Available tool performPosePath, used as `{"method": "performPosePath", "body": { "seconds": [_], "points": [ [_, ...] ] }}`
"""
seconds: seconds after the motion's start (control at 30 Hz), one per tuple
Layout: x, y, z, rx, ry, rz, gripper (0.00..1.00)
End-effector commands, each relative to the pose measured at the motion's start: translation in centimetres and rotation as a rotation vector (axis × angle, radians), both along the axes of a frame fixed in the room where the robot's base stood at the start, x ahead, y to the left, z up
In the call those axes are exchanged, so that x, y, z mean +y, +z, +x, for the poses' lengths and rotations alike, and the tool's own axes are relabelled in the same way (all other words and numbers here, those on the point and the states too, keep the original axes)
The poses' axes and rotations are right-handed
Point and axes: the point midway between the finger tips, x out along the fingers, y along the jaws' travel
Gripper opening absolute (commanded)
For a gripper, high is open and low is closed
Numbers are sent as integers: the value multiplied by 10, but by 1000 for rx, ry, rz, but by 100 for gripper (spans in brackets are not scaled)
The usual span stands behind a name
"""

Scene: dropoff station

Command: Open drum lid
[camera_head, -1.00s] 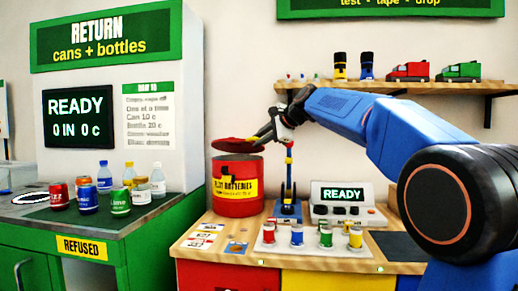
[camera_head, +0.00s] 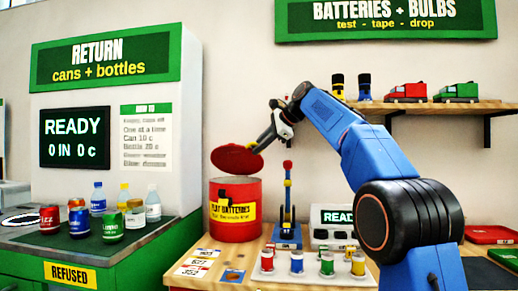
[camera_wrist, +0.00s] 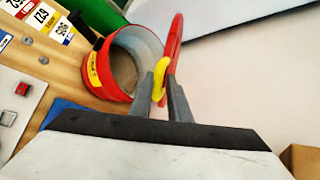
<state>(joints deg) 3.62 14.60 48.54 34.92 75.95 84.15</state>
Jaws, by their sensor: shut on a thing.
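The red drum (camera_head: 236,222) with a yellow "flat batteries" label stands on the wooden counter. Its red lid (camera_head: 237,160) is tilted up steeply above the rim, with the drum's mouth partly uncovered. In the wrist view the lid (camera_wrist: 174,48) shows edge-on beside the drum (camera_wrist: 101,70), whose grey inside is visible. My gripper (camera_head: 258,145) is at the lid's upper right. In the wrist view my gripper (camera_wrist: 160,82) is shut on the lid's yellow handle (camera_wrist: 160,80).
A blue-based device (camera_head: 287,235) with a red-topped post stands right of the drum. Small battery-like cylinders (camera_head: 297,262) sit on a tray in front, with a "READY" box (camera_head: 333,217) behind. Label cards (camera_head: 194,263) lie at front left. Cans and bottles (camera_head: 110,222) stand on the left counter.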

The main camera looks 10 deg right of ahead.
Motion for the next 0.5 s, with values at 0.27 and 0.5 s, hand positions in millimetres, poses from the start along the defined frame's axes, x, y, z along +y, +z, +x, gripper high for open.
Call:
{"method": "performPosePath", "body": {
  "seconds": [0.27, 0.5],
  "points": [
    [0, -3, 1, 7, 1, 0, 0],
    [0, -2, 1, 4, 1, 0, 29]
  ]
}}
